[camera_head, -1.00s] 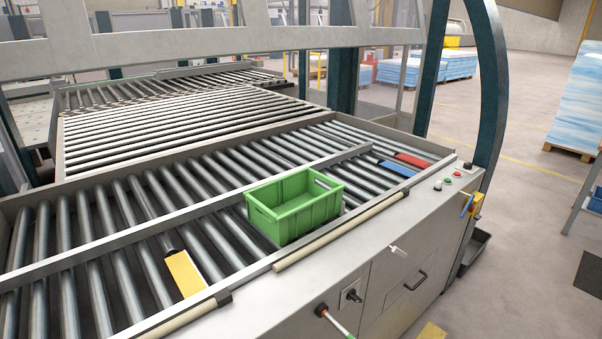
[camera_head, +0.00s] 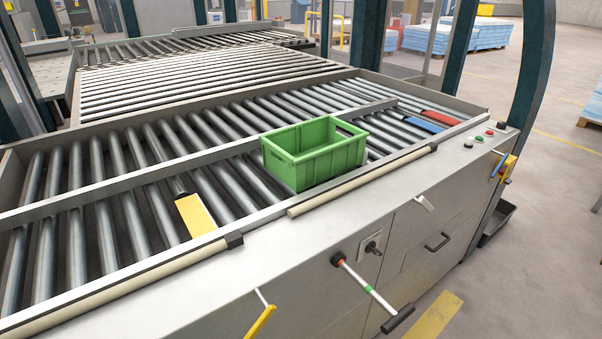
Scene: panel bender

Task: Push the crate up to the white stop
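The green crate (camera_head: 318,165) is an open, upright box that looks empty. It stands in the front lane of the roller conveyor (camera_head: 152,210), between the divider rail and the front edge. A yellow plate (camera_head: 196,216) lies across the rollers to its left, apart from it. A blue plate (camera_head: 422,124) and a red plate (camera_head: 440,117) lie to its right, also apart from it. I cannot make out a white stop in the lane. Neither of my grippers is in view.
A cream bar (camera_head: 362,181) runs along the front edge beside the crate. A lever with a black grip (camera_head: 398,321) and a yellow handle (camera_head: 260,322) stick out from the front panel. The lane rollers on both sides of the crate are bare up to the plates.

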